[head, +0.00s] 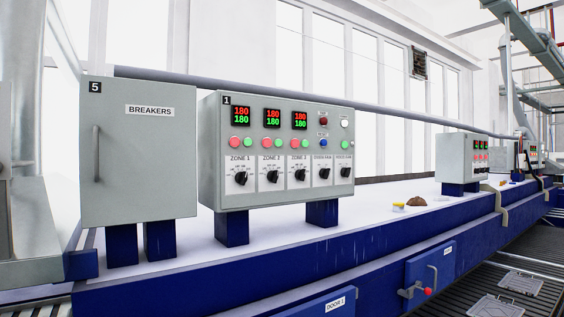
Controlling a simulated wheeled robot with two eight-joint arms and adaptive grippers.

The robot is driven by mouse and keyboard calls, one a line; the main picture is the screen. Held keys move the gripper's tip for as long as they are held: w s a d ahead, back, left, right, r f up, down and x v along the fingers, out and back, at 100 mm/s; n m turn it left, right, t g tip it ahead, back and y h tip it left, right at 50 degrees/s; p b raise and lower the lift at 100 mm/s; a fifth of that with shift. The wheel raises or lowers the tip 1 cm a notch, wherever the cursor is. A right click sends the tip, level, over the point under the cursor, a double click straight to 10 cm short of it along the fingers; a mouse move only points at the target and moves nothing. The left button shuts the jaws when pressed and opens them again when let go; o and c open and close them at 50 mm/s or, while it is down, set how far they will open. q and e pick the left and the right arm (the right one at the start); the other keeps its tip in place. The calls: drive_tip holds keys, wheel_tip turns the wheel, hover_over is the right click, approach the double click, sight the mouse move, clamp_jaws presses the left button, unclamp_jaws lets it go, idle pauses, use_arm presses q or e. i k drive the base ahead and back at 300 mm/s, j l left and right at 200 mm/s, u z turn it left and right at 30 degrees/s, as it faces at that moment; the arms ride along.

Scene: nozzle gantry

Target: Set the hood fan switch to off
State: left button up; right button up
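A grey control panel marked 1 (275,205) stands on blue legs at the middle left of the head view. Along its lower row are several black rotary switches. Three sit under labels reading ZONE 1, ZONE 2 and ZONE 3. A fourth switch (325,174) sits under a label that looks like DOOR/FAN. The rightmost switch (345,172) has a label that may read HOOD FAN; it is too small to be sure. I cannot tell the switch settings clearly. Neither of my grippers is in view.
A closed grey BREAKERS cabinet (140,170) with a handle stands left of the panel. Another control panel (462,157) stands farther right. A brown lump (416,202) and a yellow item (398,206) lie on the white top. A blue door (430,272) with a handle is below.

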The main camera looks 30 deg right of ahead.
sight(344, 172)
drive_tip(key=z, duration=1.6)
